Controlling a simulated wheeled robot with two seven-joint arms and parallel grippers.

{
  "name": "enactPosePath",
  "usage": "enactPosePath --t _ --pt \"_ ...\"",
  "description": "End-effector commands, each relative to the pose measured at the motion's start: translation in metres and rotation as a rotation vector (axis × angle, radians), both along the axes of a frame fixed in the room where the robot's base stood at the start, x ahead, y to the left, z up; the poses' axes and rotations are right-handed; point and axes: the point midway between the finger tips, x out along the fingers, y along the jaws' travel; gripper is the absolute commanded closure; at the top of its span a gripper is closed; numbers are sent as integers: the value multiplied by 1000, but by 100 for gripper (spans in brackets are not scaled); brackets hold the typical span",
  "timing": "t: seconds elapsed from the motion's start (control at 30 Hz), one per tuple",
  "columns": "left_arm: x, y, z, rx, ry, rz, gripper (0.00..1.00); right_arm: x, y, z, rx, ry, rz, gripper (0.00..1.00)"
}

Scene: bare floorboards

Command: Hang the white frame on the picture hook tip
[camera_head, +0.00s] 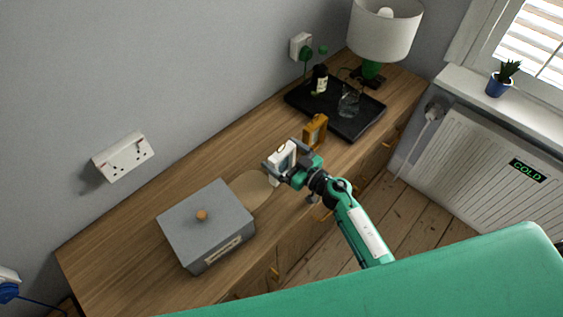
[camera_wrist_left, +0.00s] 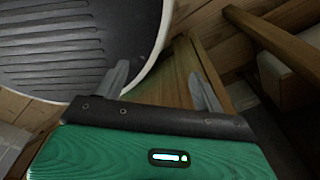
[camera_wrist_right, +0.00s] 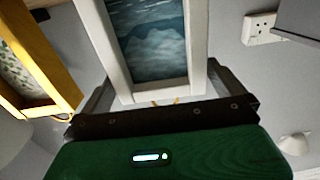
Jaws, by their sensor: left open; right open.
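The white frame (camera_head: 275,172) is upright over the middle of the wooden dresser, at my right gripper (camera_head: 281,165). In the right wrist view the white frame (camera_wrist_right: 116,55) holds a blue-grey sea picture and lies between the two fingers of my right gripper (camera_wrist_right: 165,95). These fingers are open, one at each side of the frame; I cannot tell whether they touch it. My left gripper (camera_wrist_left: 162,88) is open and empty in its wrist view and is outside the head view. I cannot make out a picture hook tip in any view.
An amber frame (camera_head: 315,131) stands close behind the white one. A grey lidded box (camera_head: 205,222) and round mat (camera_head: 250,188) are left of it. A black tray (camera_head: 355,128) with a bottle and glass, and a lamp (camera_head: 383,32), are at the back right. Sockets (camera_head: 123,156) project from the wall.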

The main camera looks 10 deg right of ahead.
Motion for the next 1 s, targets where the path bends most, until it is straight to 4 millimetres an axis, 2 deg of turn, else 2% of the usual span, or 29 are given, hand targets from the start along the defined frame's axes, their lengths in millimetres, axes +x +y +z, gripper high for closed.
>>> enactPosePath --t 0.1,0.33,0.5,0.57,0.83,1.0 --pt "-1 0 1 0 2 0 30 7 5 0 0 1 0 0" --pt "-3 0 0 0 5 0 30 7 5 -1 -1 1 0 0" --pt "-4 0 0 0 6 0 30 7 5 -1 -1 1 0 33" --pt "-4 0 0 0 6 0 30 7 5 -1 -1 1 0 43" --pt "-4 0 1 0 6 0 30 7 5 1 -1 -1 0 43" --pt "-4 1 7 1 6 0 30 8 5 14 -3 -1 0 43"
